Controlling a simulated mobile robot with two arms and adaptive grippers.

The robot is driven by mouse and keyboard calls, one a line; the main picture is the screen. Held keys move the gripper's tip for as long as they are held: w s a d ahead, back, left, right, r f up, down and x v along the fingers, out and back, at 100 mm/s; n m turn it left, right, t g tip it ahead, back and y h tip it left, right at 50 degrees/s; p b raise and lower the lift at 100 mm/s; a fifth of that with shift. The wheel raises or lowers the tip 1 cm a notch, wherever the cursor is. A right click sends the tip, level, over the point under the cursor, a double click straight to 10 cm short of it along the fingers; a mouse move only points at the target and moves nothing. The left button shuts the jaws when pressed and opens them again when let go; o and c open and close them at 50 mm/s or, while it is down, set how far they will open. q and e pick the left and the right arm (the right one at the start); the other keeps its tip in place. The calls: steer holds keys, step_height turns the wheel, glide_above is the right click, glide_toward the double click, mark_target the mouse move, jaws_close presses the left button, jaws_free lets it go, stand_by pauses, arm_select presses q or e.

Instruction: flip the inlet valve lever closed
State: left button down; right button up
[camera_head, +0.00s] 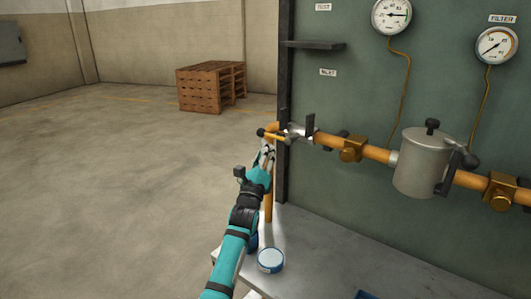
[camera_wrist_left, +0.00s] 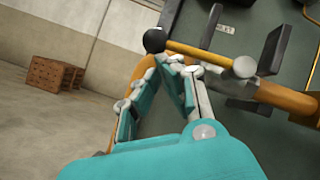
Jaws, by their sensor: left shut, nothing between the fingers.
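The inlet valve lever (camera_head: 275,136) is a yellow bar with a black ball knob at its left end. It lies roughly along the line of the orange pipe, below the INLET label (camera_head: 328,72). In the left wrist view the lever (camera_wrist_left: 205,54) runs from the knob at upper left to a pale pivot at right. My left gripper (camera_head: 267,149) is shut and empty, its fingertips just below the knob end. In the left wrist view the fingertips (camera_wrist_left: 172,62) are close under the lever; I cannot tell whether they touch it. My right gripper is not in view.
Dark upright stops (camera_head: 310,124) stand by the valve. The orange pipe (camera_head: 375,153) continues right to a grey filter canister (camera_head: 421,163). A blue-rimmed round tin (camera_head: 270,260) stands on the grey bench (camera_head: 320,260). Wooden pallets (camera_head: 205,88) are far back; open floor lies left.

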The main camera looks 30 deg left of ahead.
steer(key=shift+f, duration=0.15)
arm_select(q)
steer(key=shift+a+r+m+h+b, duration=0.2)
steer(key=shift+m+h+b, duration=0.2)
steer(key=shift+m, duration=0.2)
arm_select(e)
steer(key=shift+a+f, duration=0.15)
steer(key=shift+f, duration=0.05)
